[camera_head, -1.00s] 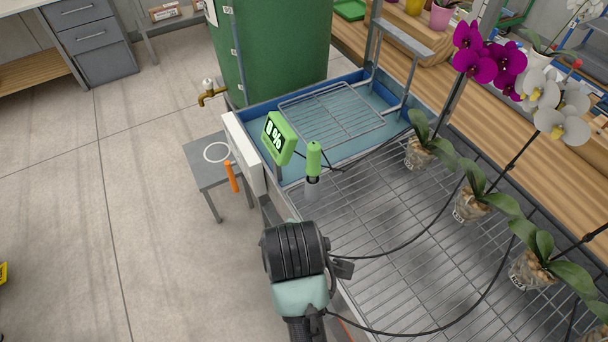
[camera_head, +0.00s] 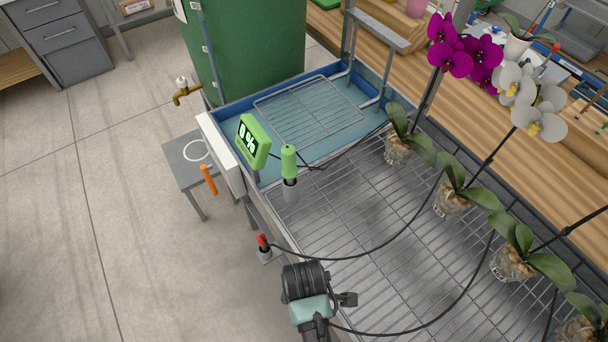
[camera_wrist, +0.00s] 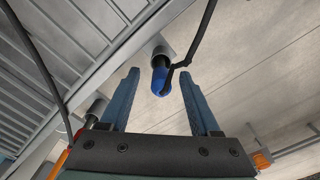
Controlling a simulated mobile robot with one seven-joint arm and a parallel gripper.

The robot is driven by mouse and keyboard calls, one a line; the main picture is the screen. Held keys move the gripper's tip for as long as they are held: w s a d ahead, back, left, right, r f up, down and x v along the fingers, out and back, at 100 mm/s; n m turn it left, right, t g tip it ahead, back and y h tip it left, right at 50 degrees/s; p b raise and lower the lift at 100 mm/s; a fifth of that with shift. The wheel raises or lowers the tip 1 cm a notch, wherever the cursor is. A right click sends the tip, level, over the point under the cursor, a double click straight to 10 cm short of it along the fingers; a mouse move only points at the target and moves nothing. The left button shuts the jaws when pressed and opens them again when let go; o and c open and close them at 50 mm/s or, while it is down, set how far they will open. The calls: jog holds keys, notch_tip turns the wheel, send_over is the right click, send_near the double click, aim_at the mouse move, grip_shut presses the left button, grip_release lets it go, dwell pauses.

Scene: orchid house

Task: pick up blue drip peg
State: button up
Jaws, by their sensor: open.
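The blue drip peg (camera_wrist: 161,84) shows in the wrist view, seated in a grey holder (camera_wrist: 161,49) at the metal bench's edge, with a thin black tube (camera_wrist: 194,45) running to it. My gripper (camera_wrist: 158,73) is open. Its two blue-grey fingers stand left and right of the peg in the picture, with visible space on both sides, and nothing is held. In the head view, the black and pale green end of my arm is low in the middle of the picture, over the bench edge. The blue peg and the fingers are hidden there.
A red-tipped peg (camera_head: 263,241) stands in another holder nearby. The wire-topped bench (camera_head: 365,215) carries potted orchids (camera_head: 452,200) and looping black tubes. A green-handled probe (camera_head: 289,162) and a green meter (camera_head: 252,142) are at its far end.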

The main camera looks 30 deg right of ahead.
notch_tip(320, 180, down, 3)
jog(key=shift+s+f, duration=0.1)
grip_shut()
dwell(0.3)
